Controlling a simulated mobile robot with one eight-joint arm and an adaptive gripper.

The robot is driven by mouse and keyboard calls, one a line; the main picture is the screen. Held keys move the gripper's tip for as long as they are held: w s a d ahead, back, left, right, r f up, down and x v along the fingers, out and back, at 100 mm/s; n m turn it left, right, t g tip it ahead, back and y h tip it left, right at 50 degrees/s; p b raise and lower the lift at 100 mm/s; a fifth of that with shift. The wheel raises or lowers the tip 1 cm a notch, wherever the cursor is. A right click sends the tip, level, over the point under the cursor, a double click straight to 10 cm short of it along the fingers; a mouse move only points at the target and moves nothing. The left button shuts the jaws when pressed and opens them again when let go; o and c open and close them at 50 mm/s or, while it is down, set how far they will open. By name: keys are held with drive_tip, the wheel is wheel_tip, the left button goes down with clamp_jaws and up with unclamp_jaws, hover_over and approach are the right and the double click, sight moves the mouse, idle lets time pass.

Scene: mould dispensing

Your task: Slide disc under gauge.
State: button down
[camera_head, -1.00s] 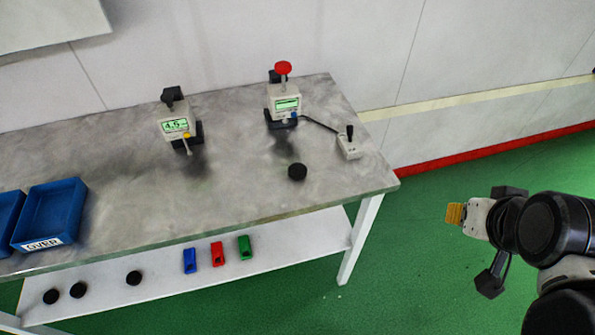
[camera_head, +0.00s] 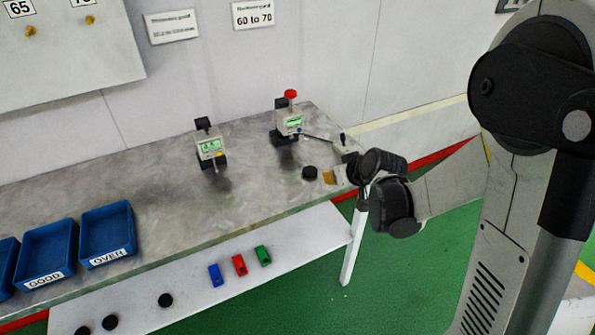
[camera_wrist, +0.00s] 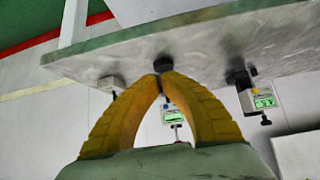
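A black disc (camera_head: 310,172) lies flat on the grey worktable near its right end. My gripper (camera_head: 328,177) is just right of the disc at table height, yellow fingertips pointing at it. In the wrist view, which is upside down, the fingers (camera_wrist: 160,73) meet at their tips, with the disc (camera_wrist: 163,62) just beyond them; I cannot tell whether they touch it. A gauge with a red top (camera_head: 289,122) stands behind the disc, its green display lit. It also shows in the wrist view (camera_wrist: 172,115). A second gauge (camera_head: 210,147) stands further left.
A small control box (camera_head: 341,146) with a black lever stands behind my gripper. The shelf below holds several black discs (camera_head: 165,300) and blue, red and green blocks (camera_head: 239,265). The table between trays and gauges is clear.

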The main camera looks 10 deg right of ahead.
drive_tip(key=b+x, duration=0.1)
drive_tip(key=x, duration=0.1)
drive_tip(key=b+x, duration=0.1)
drive_tip(key=x, duration=0.2)
drive_tip(key=s+b+x, duration=0.1)
drive_tip(key=x, duration=0.1)
drive_tip(key=shift+w+a+f+b, duration=0.15)
drive_tip(key=shift+w+f+b, duration=0.2)
drive_tip(key=shift+f, duration=0.35)
drive_tip(key=shift+w+a+f, duration=0.15)
drive_tip(key=shift+w+f, duration=0.1)
drive_tip(key=shift+w, duration=0.25)
drive_tip(key=shift+w+a+b, duration=0.1)
drive_tip(key=shift+w+a, duration=0.7)
drive_tip(key=shift+w, duration=2.05)
drive_tip(key=shift+w+a+b, duration=0.15)
drive_tip(key=shift+w+a, duration=0.65)
drive_tip(key=shift+w, duration=2.05)
drive_tip(key=shift+w+a+b, duration=0.1)
drive_tip(key=shift+w+a, duration=0.7)
drive_tip(key=shift+w, duration=2.05)
drive_tip(key=shift+w, duration=0.1)
